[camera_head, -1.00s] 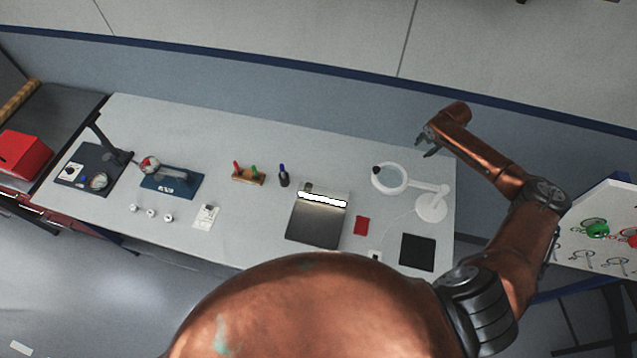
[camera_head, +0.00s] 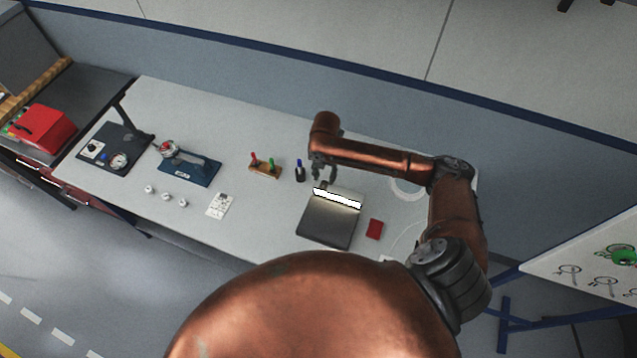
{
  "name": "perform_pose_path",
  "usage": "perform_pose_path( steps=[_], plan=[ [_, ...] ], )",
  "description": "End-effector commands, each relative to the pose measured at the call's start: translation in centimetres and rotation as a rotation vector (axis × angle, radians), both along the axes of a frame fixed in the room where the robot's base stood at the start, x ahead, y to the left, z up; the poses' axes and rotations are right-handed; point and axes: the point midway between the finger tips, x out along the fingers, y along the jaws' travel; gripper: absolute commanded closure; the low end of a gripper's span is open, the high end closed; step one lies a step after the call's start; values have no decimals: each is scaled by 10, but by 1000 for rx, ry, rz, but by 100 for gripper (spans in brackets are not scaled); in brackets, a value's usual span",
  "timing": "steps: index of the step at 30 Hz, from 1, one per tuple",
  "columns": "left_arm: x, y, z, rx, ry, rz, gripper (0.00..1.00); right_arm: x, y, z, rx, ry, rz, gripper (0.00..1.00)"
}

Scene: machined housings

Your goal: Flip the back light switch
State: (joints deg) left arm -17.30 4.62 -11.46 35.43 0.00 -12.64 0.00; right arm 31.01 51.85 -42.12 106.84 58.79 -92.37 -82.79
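A dark square panel (camera_head: 328,223) with a glowing white strip (camera_head: 338,199) along its back edge lies on the white table. My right gripper (camera_head: 324,180) points down just behind the glowing strip, with its fingers apart and nothing visible between them. A small dark part (camera_head: 321,187) at the panel's back edge lies close below the fingertips. Its switch position is too small to read, and I cannot tell whether the fingers touch it. My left gripper is out of view.
A blue marker holder (camera_head: 299,171) and a wooden block with coloured handles (camera_head: 265,168) stand left of the gripper. A red block (camera_head: 374,229) lies right of the panel. My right forearm partly covers the white ring lamp (camera_head: 405,190).

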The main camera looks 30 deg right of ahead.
Motion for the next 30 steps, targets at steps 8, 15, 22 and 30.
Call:
perform_pose_path(
  steps=[8,15,22,30],
  plan=[
    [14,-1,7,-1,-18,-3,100,1,2,-40,2,1,2,68],
    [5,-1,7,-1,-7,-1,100,1,1,-50,1,-2,3,68],
    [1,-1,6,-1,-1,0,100,1,1,-50,1,-1,3,72],
    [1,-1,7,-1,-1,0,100,1,1,-50,1,-1,3,90]
  ],
)
